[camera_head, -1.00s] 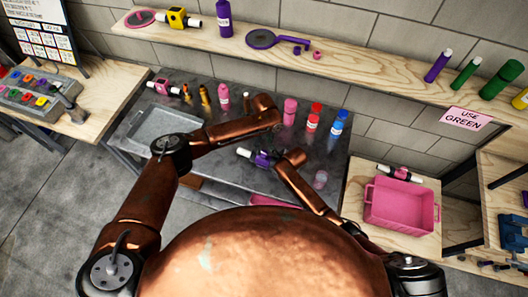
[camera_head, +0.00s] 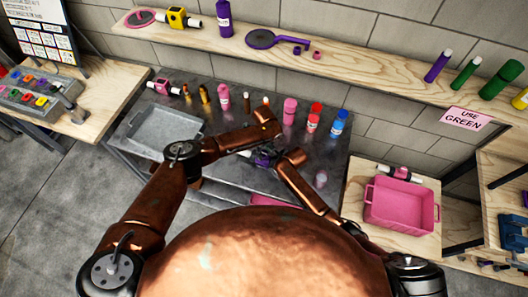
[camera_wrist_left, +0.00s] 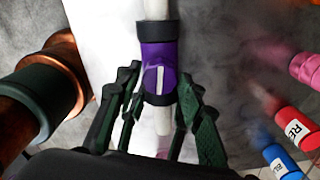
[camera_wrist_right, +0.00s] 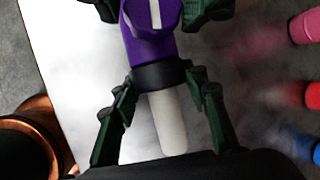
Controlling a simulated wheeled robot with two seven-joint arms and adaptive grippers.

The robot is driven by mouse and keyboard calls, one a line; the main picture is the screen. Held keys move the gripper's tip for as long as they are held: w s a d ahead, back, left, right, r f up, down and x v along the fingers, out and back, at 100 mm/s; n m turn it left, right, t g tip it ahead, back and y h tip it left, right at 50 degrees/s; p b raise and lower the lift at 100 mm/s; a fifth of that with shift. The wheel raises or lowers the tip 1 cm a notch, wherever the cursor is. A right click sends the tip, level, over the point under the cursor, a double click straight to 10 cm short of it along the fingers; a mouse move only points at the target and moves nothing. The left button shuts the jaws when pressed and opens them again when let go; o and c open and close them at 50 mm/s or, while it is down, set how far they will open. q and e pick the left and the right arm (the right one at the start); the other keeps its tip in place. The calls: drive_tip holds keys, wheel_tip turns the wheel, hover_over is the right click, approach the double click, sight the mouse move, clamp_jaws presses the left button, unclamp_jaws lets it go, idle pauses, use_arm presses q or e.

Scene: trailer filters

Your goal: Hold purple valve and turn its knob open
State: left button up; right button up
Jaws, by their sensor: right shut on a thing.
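The purple valve (camera_head: 263,159) is between my two grippers above the grey metal table. It has a purple body, black collars and white pipe ends, and a white line marks its purple face. In the right wrist view my right gripper (camera_wrist_right: 160,80) is shut on the valve (camera_wrist_right: 150,45) at its black collar, with a white pipe end below. In the left wrist view my left gripper (camera_wrist_left: 160,82) is open, its fingers on both sides of the valve (camera_wrist_left: 158,60). In the head view the arms partly hide the valve.
The grey table (camera_head: 230,185) holds a metal tray (camera_head: 160,128) at left and several bottles behind the grippers, including red (camera_head: 313,120) and blue (camera_head: 338,122) ones. A pink crate (camera_head: 400,205) stands at right. A wooden shelf (camera_head: 350,70) runs behind.

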sight(264, 153)
use_arm(q)
drive_tip(key=c, duration=0.7)
drive_tip(key=shift+n, duration=0.9)
drive_tip(key=shift+c, duration=0.3)
drive_tip(key=o, duration=1.2)
wheel_tip(264, 153, up, 12)
